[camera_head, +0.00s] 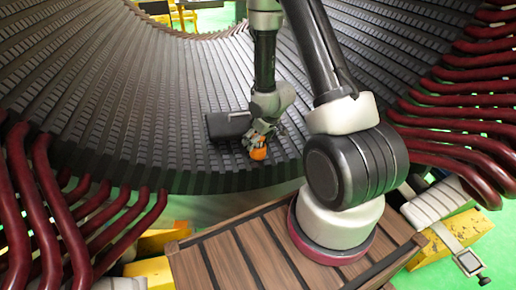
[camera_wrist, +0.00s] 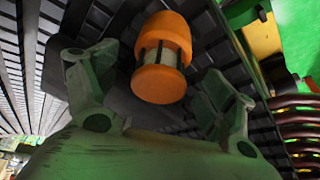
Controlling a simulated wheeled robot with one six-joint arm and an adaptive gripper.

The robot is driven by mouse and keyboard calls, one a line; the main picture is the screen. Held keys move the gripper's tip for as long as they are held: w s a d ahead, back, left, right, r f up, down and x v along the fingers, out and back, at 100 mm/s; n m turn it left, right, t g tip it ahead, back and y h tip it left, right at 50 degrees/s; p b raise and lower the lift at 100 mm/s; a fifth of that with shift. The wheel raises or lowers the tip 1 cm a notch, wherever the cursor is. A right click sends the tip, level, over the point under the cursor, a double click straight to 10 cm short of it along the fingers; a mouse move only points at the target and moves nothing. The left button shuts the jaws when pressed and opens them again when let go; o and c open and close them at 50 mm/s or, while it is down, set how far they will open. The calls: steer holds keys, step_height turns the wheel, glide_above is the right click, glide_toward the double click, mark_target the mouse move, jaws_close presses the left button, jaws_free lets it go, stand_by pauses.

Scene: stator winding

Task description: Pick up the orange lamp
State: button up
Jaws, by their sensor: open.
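The orange lamp (camera_head: 258,153) sits on the dark slotted inner surface of the stator, in the middle of the head view. In the wrist view the lamp (camera_wrist: 163,58) has an orange top, a pale middle behind dark bars and an orange lower part. My gripper (camera_head: 262,132) is right at the lamp and partly covers it in the head view. In the wrist view my gripper (camera_wrist: 160,90) is open, with one finger left of the lamp and one to the right. Neither finger visibly touches it.
A dark box-shaped thing (camera_head: 228,126) lies just left of my gripper. The slotted stator wall (camera_head: 120,110) curves around. Dark red winding bars (camera_head: 40,205) stand at left and more (camera_head: 470,90) at right. A wooden slatted platform (camera_head: 240,262) is in front.

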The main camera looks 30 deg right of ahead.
mark_target(256, 145)
steer(key=x, duration=0.4)
steer(key=shift+d+f, duration=0.1)
steer(key=shift+f, duration=0.05)
steer(key=shift+s, duration=0.1)
steer(key=c, duration=1.2)
steer(key=shift+c, duration=0.2)
